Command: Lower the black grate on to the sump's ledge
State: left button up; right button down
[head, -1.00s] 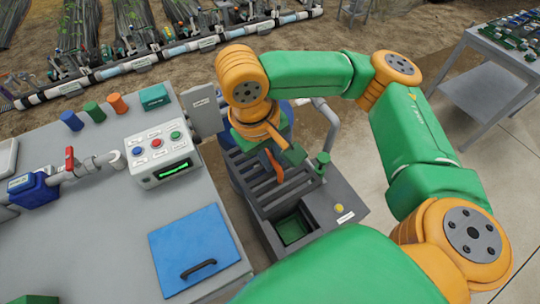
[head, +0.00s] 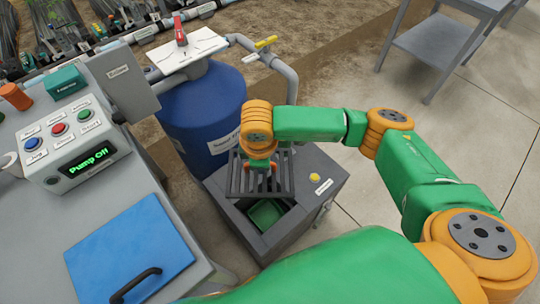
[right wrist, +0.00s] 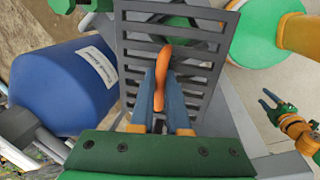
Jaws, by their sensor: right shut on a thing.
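The black slotted grate (head: 238,185) is over the far part of the grey sump (head: 308,212) in the head view. A green-lined opening (head: 266,213) shows in front of it. I cannot tell whether the grate touches the ledge. My right gripper (head: 262,168) is above the grate. In the right wrist view, its blue fingers (right wrist: 160,110) are shut on the grate's orange handle (right wrist: 161,72). The grate's slots (right wrist: 203,58) fill the middle there. My left gripper (right wrist: 269,99) shows at the right of that view, open and empty; it is not in the head view.
A blue tank (head: 205,115) stands close behind and left of the sump, with a grey pipe (head: 291,85) beside it. A yellow knob (head: 314,177) is on the sump's top. The bench (head: 95,205) with a blue lidded panel (head: 130,250) is at the left.

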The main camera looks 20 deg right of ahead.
pick_arm(q)
jog(key=w+a+f+b, duration=0.1)
jog(key=w+f+b, duration=0.1)
jog(key=f+b, duration=0.75)
jog(key=w+a+f+b, duration=0.1)
jog(key=a+f+b, duration=0.1)
jog(key=f+b, duration=0.7)
jog(key=w+d+f+t+b, duration=0.1)
jog(key=w+d+f+b, duration=0.2)
jog(key=w+b, duration=0.3)
jog(key=shift+w+d+f, duration=0.15)
jog(key=shift+w+d, duration=0.2)
jog(key=shift+d, duration=0.3)
pick_arm(e)
notch_tip(320, 180, down, 34)
jog(key=w+d+n+y, duration=0.1)
jog(key=n, duration=0.7)
jog(key=shift+w+r+y, duration=0.15)
jog(key=shift+r+y, duration=0.1)
jog(key=shift+y, duration=0.05)
jog(key=shift+d, duration=0.1)
jog(key=c, duration=0.8)
grip_release()
